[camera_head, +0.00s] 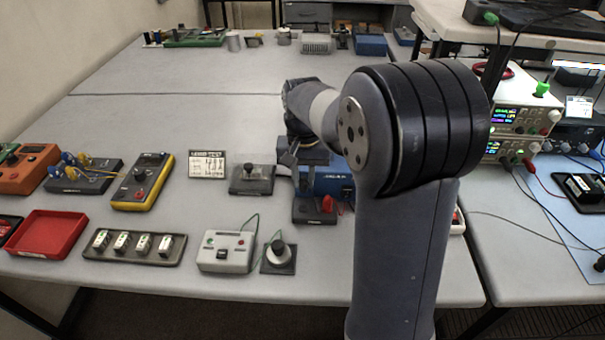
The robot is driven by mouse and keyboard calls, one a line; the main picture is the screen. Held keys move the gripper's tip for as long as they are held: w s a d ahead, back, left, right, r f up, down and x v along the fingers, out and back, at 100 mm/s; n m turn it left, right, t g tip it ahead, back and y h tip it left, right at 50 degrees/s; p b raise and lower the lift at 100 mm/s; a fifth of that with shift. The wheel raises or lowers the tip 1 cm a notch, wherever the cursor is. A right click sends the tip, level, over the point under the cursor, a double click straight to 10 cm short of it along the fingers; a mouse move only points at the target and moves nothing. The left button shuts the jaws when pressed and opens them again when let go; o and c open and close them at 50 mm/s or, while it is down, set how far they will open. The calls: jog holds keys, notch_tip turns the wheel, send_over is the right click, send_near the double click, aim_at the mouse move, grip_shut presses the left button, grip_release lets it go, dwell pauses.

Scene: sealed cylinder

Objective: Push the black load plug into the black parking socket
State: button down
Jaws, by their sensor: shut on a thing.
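My gripper (297,158) points down at the middle of the table, just above and behind a low dark block and against the front left of a blue box in this view. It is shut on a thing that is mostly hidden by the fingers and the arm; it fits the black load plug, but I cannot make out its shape. The low dark block (308,216) has a red plug (328,203) standing at its right end. It may carry the black parking socket, but no socket opening can be told apart. Whether the held thing touches the block cannot be seen.
The blue box (326,182) stands behind the block, partly behind my arm. A grey block with a black knob (252,178) is close on the left. A grey control box (226,251) and a round-knobbed stand (279,255) are in front.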

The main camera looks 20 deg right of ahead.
aim_at(303, 177)
jog(key=shift+f, duration=0.2)
notch_tip(303, 177, down, 6)
jog(key=b, duration=0.5)
jog(key=shift+r, duration=0.25)
jog(key=shift+p, duration=0.5)
dwell(1.6)
jog(key=shift+f, duration=0.1)
dwell(0.4)
jog(key=c, duration=1.2)
grip_release()
notch_tip(303, 177, up, 11)
jog(key=shift+f, duration=0.1)
